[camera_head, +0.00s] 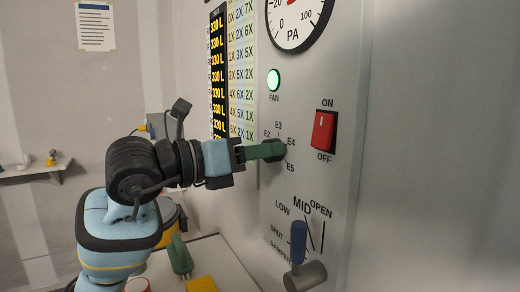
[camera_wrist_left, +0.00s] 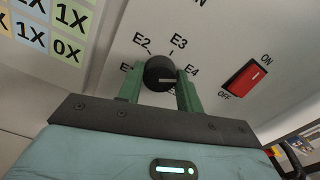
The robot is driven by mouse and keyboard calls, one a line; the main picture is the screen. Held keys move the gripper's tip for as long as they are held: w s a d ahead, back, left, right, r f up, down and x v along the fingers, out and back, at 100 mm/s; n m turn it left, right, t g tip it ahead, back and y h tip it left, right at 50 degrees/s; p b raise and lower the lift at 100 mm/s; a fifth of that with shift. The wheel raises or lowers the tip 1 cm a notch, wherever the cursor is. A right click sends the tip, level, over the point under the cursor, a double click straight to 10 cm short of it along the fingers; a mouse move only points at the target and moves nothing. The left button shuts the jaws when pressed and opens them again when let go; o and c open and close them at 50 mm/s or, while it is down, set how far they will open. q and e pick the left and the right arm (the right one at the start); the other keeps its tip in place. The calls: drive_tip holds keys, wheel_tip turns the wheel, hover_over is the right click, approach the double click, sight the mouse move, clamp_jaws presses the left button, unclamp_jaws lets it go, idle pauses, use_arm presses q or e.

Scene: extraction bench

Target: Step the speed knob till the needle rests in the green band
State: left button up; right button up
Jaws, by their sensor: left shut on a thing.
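The speed knob (camera_wrist_left: 160,72) is black and round, with a pale pointer line, on the panel among the marks E2, E3 and E4. The line points roughly right, near or below E4; I cannot tell the exact step. My left gripper (camera_head: 268,150) has its green fingers at the panel, shut on the knob, one finger on each side in the left wrist view (camera_wrist_left: 160,92). In the head view the fingers mostly hide the knob. The PA gauge (camera_head: 296,22) is cut off by the top edge; its needle's position and green band cannot be read. My right gripper is not in view.
A lit green FAN lamp (camera_head: 273,80) and a red ON/OFF switch (camera_head: 323,131) are on the panel near the knob. Below is a damper lever with a blue grip (camera_head: 299,242). A shelf (camera_head: 38,168) is on the far left wall.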

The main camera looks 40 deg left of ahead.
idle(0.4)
use_arm(q)
drive_tip(key=o, duration=1)
drive_tip(key=shift+b+v, duration=0.85)
drive_tip(key=shift+v, duration=3.1)
drive_tip(key=shift+d, duration=0.15)
